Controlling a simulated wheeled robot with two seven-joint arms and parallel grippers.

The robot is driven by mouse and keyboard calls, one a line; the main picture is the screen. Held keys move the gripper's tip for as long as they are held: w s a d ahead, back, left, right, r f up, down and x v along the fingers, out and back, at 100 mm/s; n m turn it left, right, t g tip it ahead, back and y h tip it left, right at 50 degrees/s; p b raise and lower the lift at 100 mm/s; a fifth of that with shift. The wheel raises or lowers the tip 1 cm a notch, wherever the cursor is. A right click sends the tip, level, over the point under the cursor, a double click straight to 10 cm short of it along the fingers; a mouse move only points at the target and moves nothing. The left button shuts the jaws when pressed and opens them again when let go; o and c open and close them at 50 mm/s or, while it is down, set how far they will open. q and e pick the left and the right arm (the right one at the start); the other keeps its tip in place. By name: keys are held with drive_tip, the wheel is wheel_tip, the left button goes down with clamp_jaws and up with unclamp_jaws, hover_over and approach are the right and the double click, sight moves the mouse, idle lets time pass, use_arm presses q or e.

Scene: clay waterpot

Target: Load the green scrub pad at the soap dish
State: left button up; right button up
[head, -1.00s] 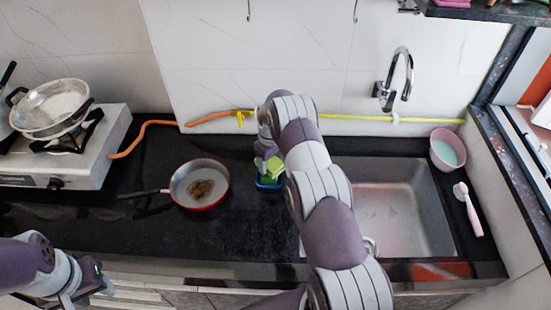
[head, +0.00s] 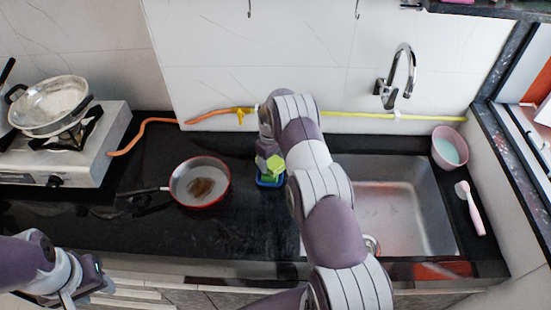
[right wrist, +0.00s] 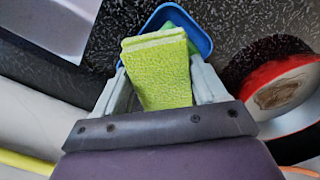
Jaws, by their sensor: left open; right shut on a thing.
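The yellow-green scrub pad (right wrist: 160,75) is between the fingers of my right gripper (right wrist: 163,82), which is shut on it. The pad also shows in the head view (head: 276,163), partly behind my right arm. The blue soap dish (right wrist: 186,14) lies beyond and below the pad; its rim also shows in the head view (head: 262,184). A darker green patch shows in the dish beside the pad. Whether the pad touches the dish, I cannot tell. My left gripper (head: 98,287) is open and empty at the lower left, far from the dish.
A red-rimmed pan (head: 200,206) with brown residue sits left of the dish. The steel sink (head: 405,205) is to the right, beyond my right arm. A stove (head: 100,150) is at left.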

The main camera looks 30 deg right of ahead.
sight(272, 160)
drive_tip(key=shift+s+f+b, duration=0.1)
drive_tip(key=shift+f+b, duration=0.2)
drive_tip(key=shift+b, duration=0.2)
idle(1.3)
drive_tip(key=shift+r+p, duration=1.8)
drive_tip(key=shift+r, duration=1.75)
drive_tip(key=shift+c, duration=0.6)
